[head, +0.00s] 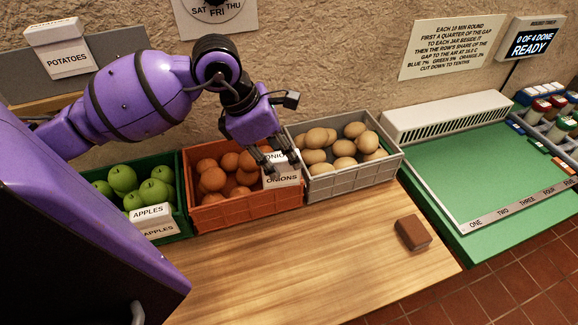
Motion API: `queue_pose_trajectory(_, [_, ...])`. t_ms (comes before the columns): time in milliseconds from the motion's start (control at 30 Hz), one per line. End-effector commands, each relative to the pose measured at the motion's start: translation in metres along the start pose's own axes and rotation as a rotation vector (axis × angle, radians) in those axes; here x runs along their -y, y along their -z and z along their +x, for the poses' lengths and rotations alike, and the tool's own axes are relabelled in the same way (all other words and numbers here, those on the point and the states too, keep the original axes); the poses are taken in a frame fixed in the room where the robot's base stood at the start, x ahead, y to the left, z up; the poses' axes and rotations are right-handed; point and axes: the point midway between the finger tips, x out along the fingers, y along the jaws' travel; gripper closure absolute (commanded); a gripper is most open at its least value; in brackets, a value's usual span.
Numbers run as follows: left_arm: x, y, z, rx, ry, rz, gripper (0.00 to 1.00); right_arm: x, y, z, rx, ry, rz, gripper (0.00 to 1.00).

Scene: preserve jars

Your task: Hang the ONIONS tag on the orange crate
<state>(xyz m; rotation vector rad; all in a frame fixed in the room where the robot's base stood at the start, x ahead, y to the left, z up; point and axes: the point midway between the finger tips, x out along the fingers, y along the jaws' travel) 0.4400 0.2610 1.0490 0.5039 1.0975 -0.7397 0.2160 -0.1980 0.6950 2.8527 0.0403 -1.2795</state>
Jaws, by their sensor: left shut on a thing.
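The white ONIONS tag (284,179) is a folded card with its lettering partly covered by my fingers. My left gripper (281,160) is shut on its top. The tag is at the right end of the orange crate (246,209), by the corner beside the grey crate. I cannot tell whether it touches the crate's rim. The orange crate stands on the wooden counter and holds several round orange-brown onions (213,180). My right gripper is not in view.
The green crate (172,236) at left holds green apples and bears an APPLES tag (153,220). The grey crate (350,178) at right holds potatoes. A POTATOES tag (62,55) is at upper left. A brown block (413,233) lies on the otherwise clear counter (300,265).

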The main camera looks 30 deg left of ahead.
Motion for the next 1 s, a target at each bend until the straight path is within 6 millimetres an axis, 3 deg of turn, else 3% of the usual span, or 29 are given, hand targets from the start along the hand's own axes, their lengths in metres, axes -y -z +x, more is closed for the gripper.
queue_pose_trajectory(200, [-0.006,0.003,-0.009,-0.002,-0.049,-0.119,0.93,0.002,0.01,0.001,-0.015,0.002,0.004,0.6])
queue_pose_trajectory(567, [-0.007,0.004,-0.009,-0.003,-0.052,-0.127,0.93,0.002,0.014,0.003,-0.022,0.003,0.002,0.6])
queue_pose_trajectory(1000, [-0.006,0.013,0.013,-0.005,-0.051,-0.128,0.93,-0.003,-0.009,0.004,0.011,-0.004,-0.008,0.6])
